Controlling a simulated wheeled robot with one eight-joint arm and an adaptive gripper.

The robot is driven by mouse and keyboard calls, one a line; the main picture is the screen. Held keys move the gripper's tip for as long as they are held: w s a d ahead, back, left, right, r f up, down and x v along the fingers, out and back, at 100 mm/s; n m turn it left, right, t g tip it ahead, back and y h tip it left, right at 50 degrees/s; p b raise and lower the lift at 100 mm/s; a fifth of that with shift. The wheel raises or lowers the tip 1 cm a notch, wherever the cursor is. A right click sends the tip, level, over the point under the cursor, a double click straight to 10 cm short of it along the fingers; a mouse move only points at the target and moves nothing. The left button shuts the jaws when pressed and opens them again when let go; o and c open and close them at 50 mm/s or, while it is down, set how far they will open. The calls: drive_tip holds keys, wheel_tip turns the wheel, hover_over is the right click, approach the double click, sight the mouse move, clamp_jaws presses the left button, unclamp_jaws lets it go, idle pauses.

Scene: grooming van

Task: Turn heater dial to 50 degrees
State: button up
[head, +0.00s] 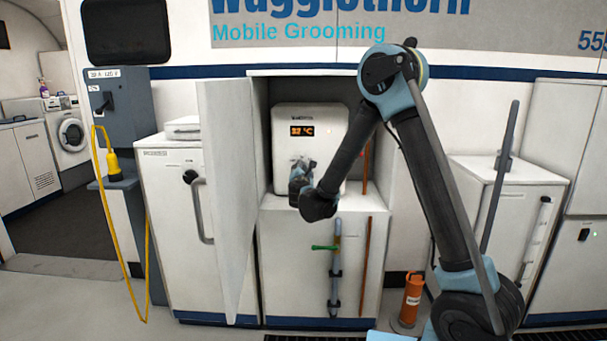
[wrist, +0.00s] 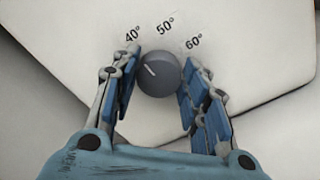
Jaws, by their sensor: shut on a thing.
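The white heater (head: 326,150) stands in an open cabinet in the head view. Its orange display (head: 302,131) appears to read 32 °C. The round grey dial (wrist: 158,76) shows in the wrist view, with 40°, 50° and 60° printed in an arc above it. The dial's white pointer line aims up and left, on the 40° side and away from 50°. My gripper (wrist: 163,88) has its blue-padded fingers on either side of the dial, shut on it. In the head view my gripper (head: 301,178) reaches the heater's lower front and hides the dial.
The cabinet door (head: 227,190) stands open just left of the heater. Below the heater, a green-handled valve (head: 325,248) sits on a pipe. An orange cylinder (head: 411,300) stands on the floor to the right. White cabinets flank both sides.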

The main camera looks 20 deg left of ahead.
drive_tip(key=m, duration=0.4)
drive_tip(key=shift+d+f+m, duration=0.1)
drive_tip(key=shift+d+m, duration=0.15)
drive_tip(key=shift+m, duration=0.05)
drive_tip(key=shift+f+m, duration=0.1)
drive_tip(key=shift+m, duration=1.9)
drive_tip(key=o, duration=1.1)
drive_tip(key=shift+a, duration=0.1)
drive_tip(key=shift+c, duration=0.2)
drive_tip(key=shift+s, duration=0.1)
drive_tip(key=v, duration=1.1)
drive_tip(key=shift+s, duration=0.3)
drive_tip(key=shift+f, duration=0.15)
